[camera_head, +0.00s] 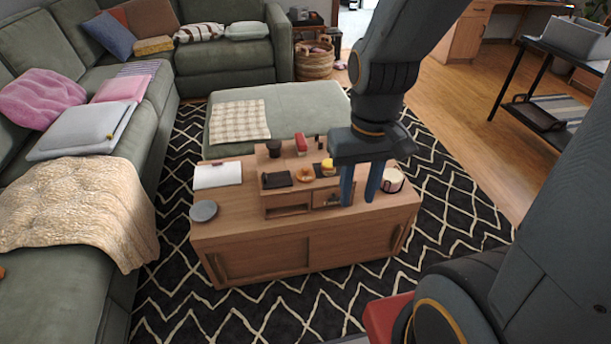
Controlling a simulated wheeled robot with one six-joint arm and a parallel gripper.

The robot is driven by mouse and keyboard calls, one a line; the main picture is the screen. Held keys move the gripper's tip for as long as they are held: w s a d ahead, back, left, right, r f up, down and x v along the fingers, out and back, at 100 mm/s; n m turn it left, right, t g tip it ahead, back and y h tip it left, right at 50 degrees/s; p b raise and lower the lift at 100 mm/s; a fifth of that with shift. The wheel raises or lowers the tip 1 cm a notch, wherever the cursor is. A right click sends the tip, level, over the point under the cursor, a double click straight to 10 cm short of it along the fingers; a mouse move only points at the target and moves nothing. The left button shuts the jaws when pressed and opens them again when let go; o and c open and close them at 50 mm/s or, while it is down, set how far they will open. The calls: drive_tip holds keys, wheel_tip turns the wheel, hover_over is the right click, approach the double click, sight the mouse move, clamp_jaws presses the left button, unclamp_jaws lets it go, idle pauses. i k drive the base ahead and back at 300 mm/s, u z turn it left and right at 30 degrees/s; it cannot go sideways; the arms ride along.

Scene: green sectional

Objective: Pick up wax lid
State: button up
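My gripper (360,190) points down over the right part of the wooden coffee table (230,237). Its two blue fingers are apart with nothing visible between them, and they hide part of the table. A white candle-like jar (393,180) with dark edges stands just right of the fingers. A small yellow-topped jar (327,167) is left of them on the raised wooden organizer (287,200). A round grey disc (203,211) lies at the table's left end. I cannot tell which of these is the wax lid.
The organizer also holds a dark cup (273,148), a red item (301,143), a black item (276,179) and a doughnut-like ring (304,176). A white notebook (218,174) lies left. A green ottoman (300,102) stands behind and a sofa (55,290) at left.

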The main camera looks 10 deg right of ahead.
sight(304, 174)
drive_tip(key=k, duration=0.65)
drive_tip(key=z, duration=0.2)
drive_tip(key=i, duration=0.6)
drive_tip(key=u, duration=0.55)
drive_tip(key=i, duration=0.8)
drive_tip(key=u, duration=0.7)
